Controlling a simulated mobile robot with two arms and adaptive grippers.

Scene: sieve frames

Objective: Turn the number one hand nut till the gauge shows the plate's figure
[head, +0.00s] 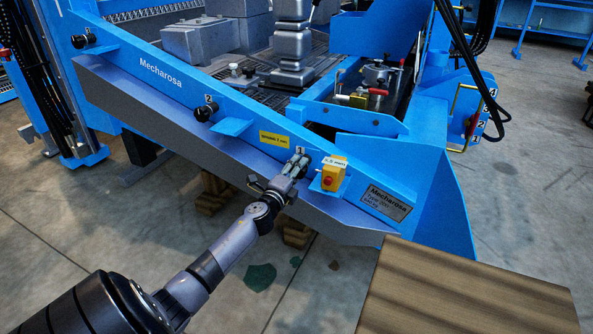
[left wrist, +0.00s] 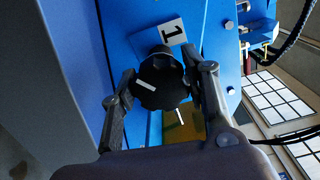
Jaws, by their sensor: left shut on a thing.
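The number one hand nut (left wrist: 160,82) is a black lobed knob with a white mark, below a white "1" label (left wrist: 172,30) in the left wrist view. My left gripper (left wrist: 163,76) is shut on it, one finger at each side. In the head view, my left gripper (head: 298,162) reaches the blue beam and largely hides this nut. The yellow gauge (head: 332,174) with a red button sits on a blue bracket just right of the gripper. Its display is too small to read surely. The yellow plate (head: 274,139) left of the gripper carries small, unclear text. My right gripper is out of view.
The number two hand nut (head: 206,109) and another black nut (head: 83,41) stand further up-left along the blue beam (head: 160,72). Blue brackets jut out from the beam. A wooden surface (head: 465,292) fills the lower right. Concrete floor lies below.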

